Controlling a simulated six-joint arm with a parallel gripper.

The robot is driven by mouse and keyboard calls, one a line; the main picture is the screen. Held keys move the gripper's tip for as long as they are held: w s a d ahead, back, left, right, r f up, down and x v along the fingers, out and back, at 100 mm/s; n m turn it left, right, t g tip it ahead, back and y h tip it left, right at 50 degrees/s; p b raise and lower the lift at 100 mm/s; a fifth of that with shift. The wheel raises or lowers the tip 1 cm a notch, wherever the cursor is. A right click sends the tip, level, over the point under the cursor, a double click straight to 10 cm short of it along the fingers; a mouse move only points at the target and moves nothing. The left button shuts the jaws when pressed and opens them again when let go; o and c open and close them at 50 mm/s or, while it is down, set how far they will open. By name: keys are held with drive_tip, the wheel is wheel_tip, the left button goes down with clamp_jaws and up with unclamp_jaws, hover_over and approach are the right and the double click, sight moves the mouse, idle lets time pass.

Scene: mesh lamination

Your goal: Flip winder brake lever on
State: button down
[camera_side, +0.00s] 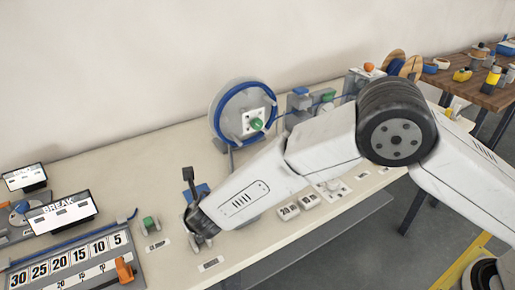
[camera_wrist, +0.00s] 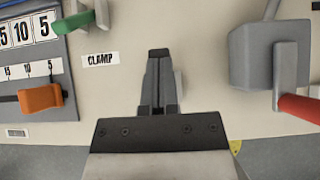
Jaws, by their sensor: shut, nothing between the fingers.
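My gripper (camera_wrist: 161,55) is shut and empty in the wrist view, over bare bench right of the CLAMP label (camera_wrist: 100,59). A red-handled lever (camera_wrist: 300,108) on a grey block (camera_wrist: 256,56) stands to its right, apart from the fingers. No readable label marks the winder brake lever, so I cannot tell whether this is it. In the side view my gripper (camera_side: 198,240) is low over the bench, its tips hard to make out. The blue-rimmed wheel (camera_side: 216,120) with a green knob (camera_side: 257,124) stands behind my arm.
A green lever (camera_wrist: 84,20) and an orange handle (camera_wrist: 41,98) lie left of my gripper. A number scale (camera_side: 70,262) and small screens (camera_side: 63,212) are at the bench's left. My arm hides part of the bench (camera_side: 110,170). A wooden table stands at the far right.

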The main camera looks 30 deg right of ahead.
drive_tip(key=shift+w+d+r, duration=0.1)
drive_tip(key=shift+w, duration=0.15)
drive_tip(key=shift+v, duration=0.8)
wheel_tip(320, 180, up, 10)
drive_tip(key=shift+w+r, duration=0.15)
drive_tip(key=shift+w, duration=0.15)
